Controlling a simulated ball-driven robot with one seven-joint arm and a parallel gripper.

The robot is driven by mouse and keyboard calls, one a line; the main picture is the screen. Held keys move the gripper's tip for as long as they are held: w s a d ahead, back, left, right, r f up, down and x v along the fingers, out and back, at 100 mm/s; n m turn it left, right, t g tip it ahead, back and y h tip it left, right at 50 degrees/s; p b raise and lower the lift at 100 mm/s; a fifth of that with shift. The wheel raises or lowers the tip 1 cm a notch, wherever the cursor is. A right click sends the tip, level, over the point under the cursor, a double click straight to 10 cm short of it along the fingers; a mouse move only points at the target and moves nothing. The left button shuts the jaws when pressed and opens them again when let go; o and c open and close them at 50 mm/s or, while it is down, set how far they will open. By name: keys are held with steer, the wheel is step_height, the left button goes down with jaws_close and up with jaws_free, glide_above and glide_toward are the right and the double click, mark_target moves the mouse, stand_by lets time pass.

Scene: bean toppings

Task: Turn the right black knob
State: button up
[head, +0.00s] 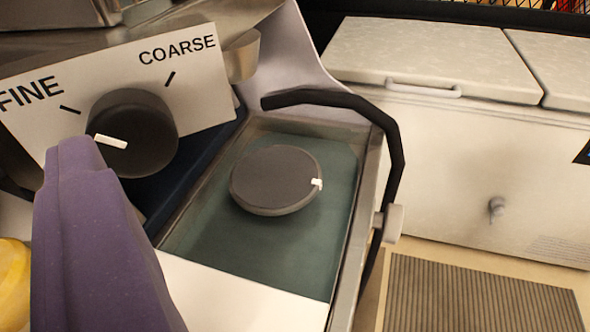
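The right black knob (275,181) is a wide round disc with a small white mark near its right edge. It sits on a dark green panel in a metal frame, at the middle of the view. Another black knob (134,132) with a white pointer is to the left, on a white plate marked FINE and COARSE. A purple part that looks like my gripper (75,150) rises from the lower left, its tip overlapping the left knob's lower left edge in the picture. It appears apart from the right knob. I cannot see two separate fingers.
A black bent handle (392,150) curves around the green panel's upper right. A white chest freezer (440,165) stands behind on the right, with a ribbed mat (480,295) before it. A yellow object (12,285) is at the lower left edge.

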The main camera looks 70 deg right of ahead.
mark_target(132, 143)
steer(key=d+f+h, duration=0.1)
steer(key=d, duration=0.1)
steer(key=w+d+f+g+h, duration=0.1)
steer(key=d, duration=0.1)
steer(key=d+f, duration=0.1)
steer(key=d, duration=0.2)
steer(key=shift+w+m+h, duration=0.2)
steer(key=shift+m+h, duration=0.1)
steer(key=shift+h, duration=0.1)
steer(key=shift+w+d+r+b, duration=0.1)
steer(key=shift+w+d+b, duration=0.2)
steer(key=shift+w+d, duration=0.2)
steer(key=shift+c, duration=0.3)
steer(key=c, duration=1)
steer(key=shift+o, duration=0.2)
